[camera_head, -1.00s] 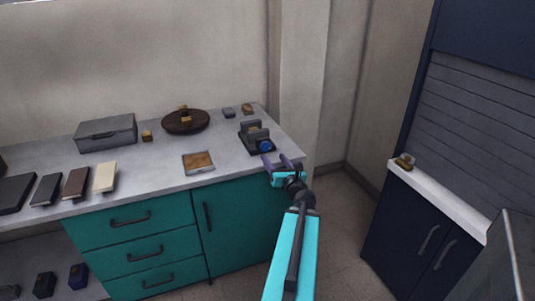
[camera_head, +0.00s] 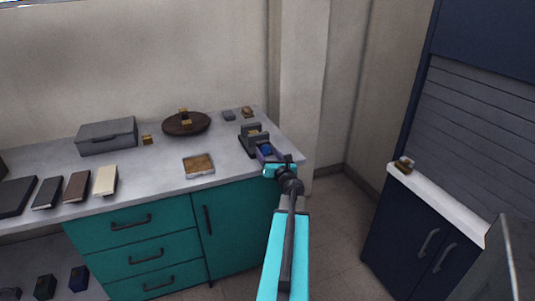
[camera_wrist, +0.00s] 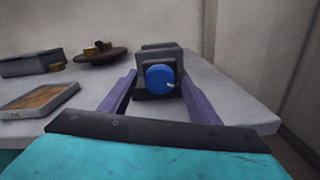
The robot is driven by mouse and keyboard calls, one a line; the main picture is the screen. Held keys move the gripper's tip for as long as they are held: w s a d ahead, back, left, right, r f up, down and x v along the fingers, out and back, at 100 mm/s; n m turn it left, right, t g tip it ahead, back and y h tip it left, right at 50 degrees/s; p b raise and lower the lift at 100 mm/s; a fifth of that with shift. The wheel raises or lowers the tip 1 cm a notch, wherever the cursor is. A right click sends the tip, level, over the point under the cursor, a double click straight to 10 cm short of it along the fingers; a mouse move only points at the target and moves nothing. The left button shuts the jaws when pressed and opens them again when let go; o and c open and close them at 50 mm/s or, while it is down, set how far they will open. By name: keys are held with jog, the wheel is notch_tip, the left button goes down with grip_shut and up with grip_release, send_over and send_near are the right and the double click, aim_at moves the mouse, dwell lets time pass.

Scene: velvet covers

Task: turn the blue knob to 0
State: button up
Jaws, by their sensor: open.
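The blue knob (camera_wrist: 160,77) sits on the front face of a dark grey device (camera_wrist: 158,50) on the counter. In the wrist view the knob has a white pointer mark on its right side, tilted slightly downward. In the head view the knob (camera_head: 266,149) is partly covered by my gripper (camera_head: 268,156). My gripper (camera_wrist: 160,92) is open, with one purple finger on each side of the knob as seen from the wrist. I cannot tell whether the fingers touch it. No scale or 0 mark is readable.
A framed brown tray (camera_head: 199,171) lies left of the device. A dark round plate (camera_head: 170,127) with small yellowish blocks and a grey case (camera_head: 107,136) stand farther back. The counter ends just right of the device, near a wall pillar (camera_head: 301,90).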

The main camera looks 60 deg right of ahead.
jog(key=shift+c, duration=0.3)
jog(key=c, duration=1)
